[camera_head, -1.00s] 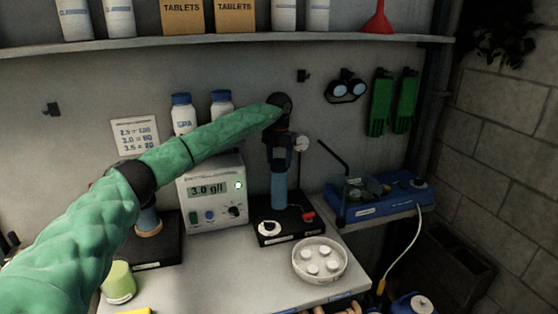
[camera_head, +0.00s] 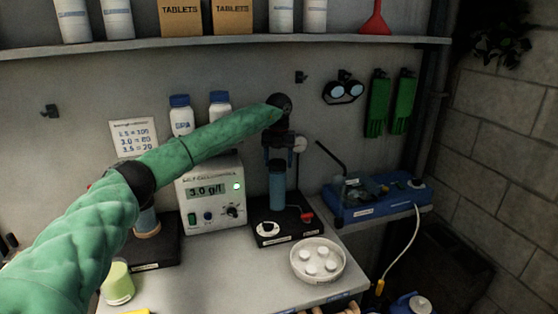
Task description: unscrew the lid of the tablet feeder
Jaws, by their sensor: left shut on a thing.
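The tablet feeder (camera_head: 278,188) is an upright blue see-through cylinder on a black base (camera_head: 268,220), with a small red valve handle (camera_head: 306,217) and a round gauge (camera_head: 300,145) beside it. My left arm, in a green sleeve, reaches across from the left. My left gripper (camera_head: 279,157) points down over the top of the feeder and is shut on its lid. The gripper's dark fingers mostly hide the lid. I cannot tell whether the lid still touches the cylinder. My right gripper is not in view.
A white dish (camera_head: 318,262) of several tablets stands in front of the feeder. A control box (camera_head: 212,198) reading 3.0 g/l is to its left, a blue tray (camera_head: 375,200) to its right. A green cup (camera_head: 118,283) is at the front left. The shelf (camera_head: 230,43) runs above.

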